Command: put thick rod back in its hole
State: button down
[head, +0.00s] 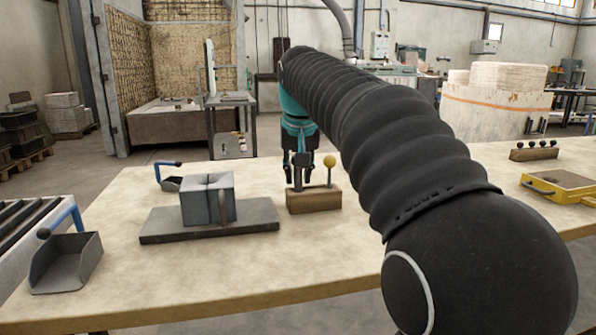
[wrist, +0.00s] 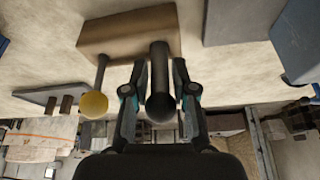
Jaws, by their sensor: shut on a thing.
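A wooden block (head: 313,200) lies on the table near the middle; it also shows in the wrist view (wrist: 120,32). A thin rod with a yellow ball (head: 330,161) stands upright in its right part; the ball shows in the wrist view (wrist: 94,105). My gripper (head: 299,176) is above the block's left part, fingers pointing down. In the wrist view its fingers (wrist: 159,66) are closed around the thick dark rod (wrist: 159,82), which has a dark rounded end. The rod's lower end meets the block's top; how deep it sits, I cannot tell.
A grey mould (head: 207,199) stands on a dark plate (head: 258,216) left of the block. Two blue-handled scoops, one near (head: 66,262) and one far (head: 172,184), stand at the left. A yellow tray (head: 548,193) and a knobbed wooden rack (head: 533,154) are at the right.

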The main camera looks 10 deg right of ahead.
jog(key=shift+f, duration=0.15)
jog(key=shift+c, duration=1.4)
grip_release()
notch_tip(320, 180, up, 4)
jog(key=p, duration=0.4)
jog(key=shift+r, duration=1.05)
